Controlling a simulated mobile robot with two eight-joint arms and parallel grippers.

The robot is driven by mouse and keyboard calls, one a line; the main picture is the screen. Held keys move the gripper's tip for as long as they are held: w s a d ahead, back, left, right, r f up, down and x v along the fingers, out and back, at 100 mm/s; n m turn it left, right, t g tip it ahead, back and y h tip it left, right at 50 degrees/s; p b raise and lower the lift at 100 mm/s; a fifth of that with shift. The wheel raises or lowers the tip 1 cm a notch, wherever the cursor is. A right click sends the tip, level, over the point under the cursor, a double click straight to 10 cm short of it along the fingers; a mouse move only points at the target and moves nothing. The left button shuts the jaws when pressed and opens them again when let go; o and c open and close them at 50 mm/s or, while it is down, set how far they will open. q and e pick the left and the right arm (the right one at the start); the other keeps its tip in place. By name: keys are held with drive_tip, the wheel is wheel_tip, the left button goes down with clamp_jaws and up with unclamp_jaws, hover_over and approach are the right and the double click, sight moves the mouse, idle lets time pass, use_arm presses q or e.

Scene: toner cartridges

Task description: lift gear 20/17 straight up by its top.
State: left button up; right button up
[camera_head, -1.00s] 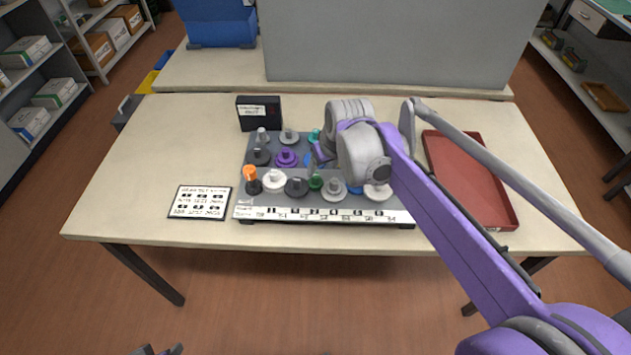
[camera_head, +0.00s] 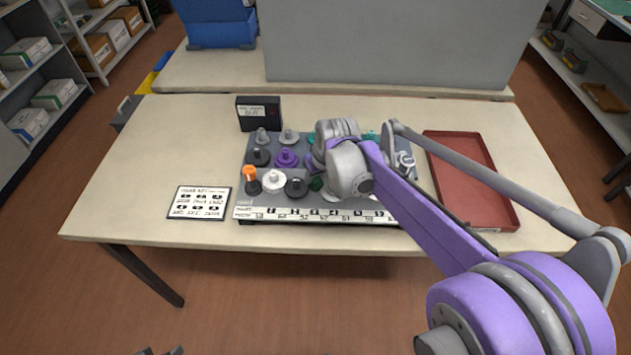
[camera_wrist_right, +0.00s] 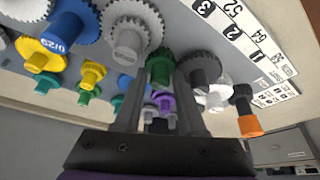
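No label reading 20/17 is legible, so I cannot tell which gear it is. Several gears stand on a grey rack (camera_head: 240,195) on the table. In the wrist view my right gripper (camera_wrist_right: 158,88) is open, with a small dark green gear (camera_wrist_right: 160,68) in line with the gap between its fingers. I cannot tell whether they touch it. In the head view the green gear (camera_head: 316,184) shows just left of my right wrist, which hides gears behind it. Only the tip of my left gripper (camera_head: 160,351) shows at the bottom edge.
Close to the green gear are a large grey gear (camera_wrist_right: 130,38) and a dark gear (camera_wrist_right: 203,65). An orange-topped gear (camera_head: 250,174) stands at the rack's left. A red tray (camera_head: 468,145) lies right, a printed card (camera_head: 200,203) left, and a black box (camera_head: 259,113) behind.

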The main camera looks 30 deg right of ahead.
clamp_jaws()
drive_tip(key=shift+r, duration=0.15)
